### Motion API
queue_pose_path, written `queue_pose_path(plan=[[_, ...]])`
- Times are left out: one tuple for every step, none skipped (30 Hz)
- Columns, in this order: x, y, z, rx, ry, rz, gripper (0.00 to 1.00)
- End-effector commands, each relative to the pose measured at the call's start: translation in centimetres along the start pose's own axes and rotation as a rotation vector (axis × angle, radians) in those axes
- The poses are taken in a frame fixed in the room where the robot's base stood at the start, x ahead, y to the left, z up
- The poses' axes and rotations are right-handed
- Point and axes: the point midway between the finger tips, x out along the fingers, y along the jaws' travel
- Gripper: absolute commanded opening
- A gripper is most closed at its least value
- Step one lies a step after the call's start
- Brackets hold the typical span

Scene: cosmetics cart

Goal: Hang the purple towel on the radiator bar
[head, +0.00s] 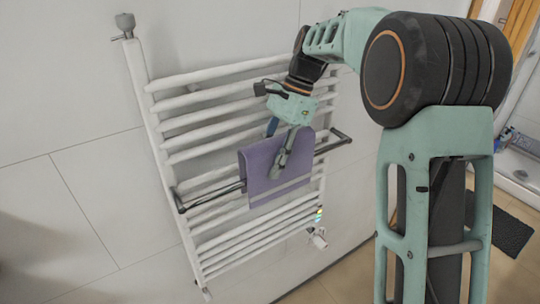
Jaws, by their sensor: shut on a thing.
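The purple towel (258,179) is a folded flat piece in the head view, in front of the white radiator. My gripper (281,164) points down and is shut on the towel near its middle. The dark radiator bar (213,193) sticks out in front of the radiator and shows on both sides of the towel. The towel hides the middle of the bar, and its top edge sits higher in the picture than the bar. I cannot tell whether the towel is draped over the bar or only in front of it.
The white radiator (146,88) has many rungs and is mounted on the tiled wall (70,110). A valve (318,238) is at its lower right. A dark mat (500,232) lies on the floor at the right, near a shower area. The floor below the radiator is clear.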

Motion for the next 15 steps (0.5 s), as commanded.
queue_pose_path(plan=[[0.7,0.0,-0.3,0.0,-0.001,0.001,0.06],[1.0,0.0,-0.4,0.0,-0.001,0.001,0.06],[1.4,0.0,-0.5,0.0,-0.001,0.001,0.06],[1.6,0.0,-0.7,0.0,-0.001,0.001,0.06],[1.9,0.0,-0.8,-0.001,0.0,0.0,0.06],[2.3,0.0,-0.9,-0.001,0.0,0.001,0.06],[2.5,0.0,-1.0,-0.001,0.0,0.001,0.06],[2.8,0.0,-1.1,-0.001,-0.001,0.001,0.06],[3.2,0.0,-1.3,-0.001,-0.001,0.001,0.06],[3.5,0.0,-1.4,0.0,0.0,0.001,0.06],[3.8,0.0,-1.5,0.0,0.0,0.0,0.06],[4.1,0.0,-1.6,0.0,0.0,0.0,0.06],[4.4,0.0,-1.8,0.0,0.0,0.001,0.06],[4.6,0.0,-1.9,0.0,0.0,0.001,0.06],[4.9,0.0,-2.0,0.0,0.0,0.001,0.06]])
